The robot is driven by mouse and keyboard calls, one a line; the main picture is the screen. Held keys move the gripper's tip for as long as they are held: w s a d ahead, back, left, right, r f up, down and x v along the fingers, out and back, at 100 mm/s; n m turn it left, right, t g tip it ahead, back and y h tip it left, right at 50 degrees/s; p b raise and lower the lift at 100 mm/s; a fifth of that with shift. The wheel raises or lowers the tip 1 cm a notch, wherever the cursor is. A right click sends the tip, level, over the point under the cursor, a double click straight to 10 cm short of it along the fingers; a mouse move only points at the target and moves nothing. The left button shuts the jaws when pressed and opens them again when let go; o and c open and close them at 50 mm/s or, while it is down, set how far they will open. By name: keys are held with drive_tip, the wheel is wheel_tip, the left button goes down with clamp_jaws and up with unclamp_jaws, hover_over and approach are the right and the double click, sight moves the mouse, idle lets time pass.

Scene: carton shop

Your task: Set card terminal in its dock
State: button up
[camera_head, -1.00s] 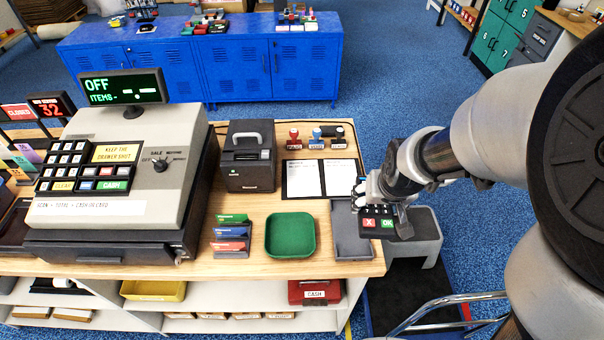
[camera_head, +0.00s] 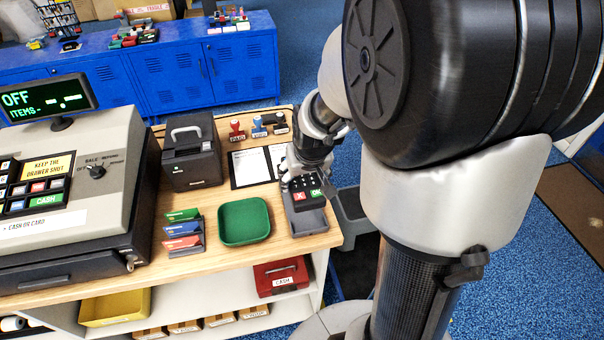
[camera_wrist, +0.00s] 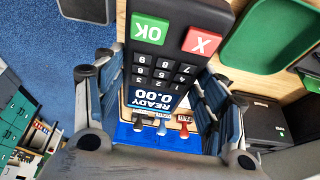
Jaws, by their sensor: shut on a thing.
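The card terminal (camera_head: 305,190) is dark, with a keypad and red X and green OK keys. In the wrist view the terminal (camera_wrist: 165,70) shows a blue screen reading READY 0.00. My gripper (camera_head: 298,172) is shut on it, one finger on each side in the wrist view (camera_wrist: 165,105). The dock appears to be the grey tray (camera_head: 310,222) at the counter's right front corner. The terminal is over this tray's back part in the head view. The arm and terminal cover some of the tray, and I cannot tell whether they touch.
A green tray (camera_head: 244,222) lies just left of the grey one. A card holder (camera_head: 183,234), a dark printer (camera_head: 191,150), a black clipboard (camera_head: 252,168) and several stamps (camera_head: 262,126) stand around. The cash register (camera_head: 70,190) fills the left. A grey step (camera_head: 354,222) is right of the counter.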

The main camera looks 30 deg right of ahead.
drive_tip(key=shift+f+b, duration=2.65)
drive_tip(key=shift+f, duration=0.85)
drive_tip(key=shift+s+a, duration=0.1)
drive_tip(key=o, duration=1)
drive_tip(key=shift+c, duration=0.2)
drive_tip(key=v, duration=1.2)
drive_tip(key=shift+s, duration=0.1)
